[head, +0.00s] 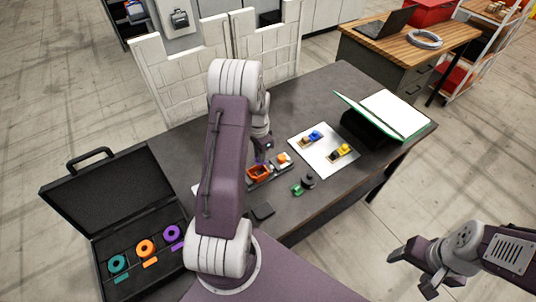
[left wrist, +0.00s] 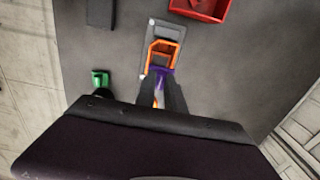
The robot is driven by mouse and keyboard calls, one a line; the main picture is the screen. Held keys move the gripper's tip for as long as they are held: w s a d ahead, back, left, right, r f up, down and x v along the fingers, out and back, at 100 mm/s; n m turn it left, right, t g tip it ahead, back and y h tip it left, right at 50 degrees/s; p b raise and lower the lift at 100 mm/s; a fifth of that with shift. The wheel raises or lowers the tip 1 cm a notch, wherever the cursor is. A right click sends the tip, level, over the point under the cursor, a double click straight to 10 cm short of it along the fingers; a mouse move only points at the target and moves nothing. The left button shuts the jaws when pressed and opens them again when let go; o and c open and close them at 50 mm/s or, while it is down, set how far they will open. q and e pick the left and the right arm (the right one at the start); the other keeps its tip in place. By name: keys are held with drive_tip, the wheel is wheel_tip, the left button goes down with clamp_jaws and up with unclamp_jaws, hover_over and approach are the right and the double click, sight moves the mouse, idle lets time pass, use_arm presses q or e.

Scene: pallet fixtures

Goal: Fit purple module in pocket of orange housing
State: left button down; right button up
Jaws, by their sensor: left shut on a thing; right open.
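The orange housing (head: 258,175) sits on a grey plate on the dark table, partly behind my left arm in the head view. In the left wrist view the housing (left wrist: 178,47) is an open orange frame. My left gripper (head: 264,150) is shut on the purple module (left wrist: 160,72), which shows between its fingertips at the near edge of the housing. I cannot tell whether the module is above the pocket or partly inside it. My right gripper (head: 412,268) is open and empty, off the table at the lower right.
An orange round part (head: 283,158) stands on the plate. A green part (head: 297,190) and a black part (head: 308,180) lie right of it. A white sheet (head: 318,158) holds blue and yellow parts. A red tray (left wrist: 222,12) is near the housing. An open black case (head: 103,190) lies left.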

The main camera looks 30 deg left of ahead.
use_arm(q)
drive_tip(key=shift+d+f+b, duration=0.1)
drive_tip(key=shift+f+b, duration=0.3)
drive_tip(key=shift+f, duration=0.1)
wheel_tip(320, 180, down, 4)
drive_tip(key=b, duration=0.3)
drive_tip(key=shift+r, duration=0.15)
drive_tip(key=shift+w+f, duration=0.1)
drive_tip(key=shift+f, duration=0.3)
drive_tip(key=shift+f+b, duration=1)
drive_tip(key=shift+f, duration=0.4)
idle(1.1)
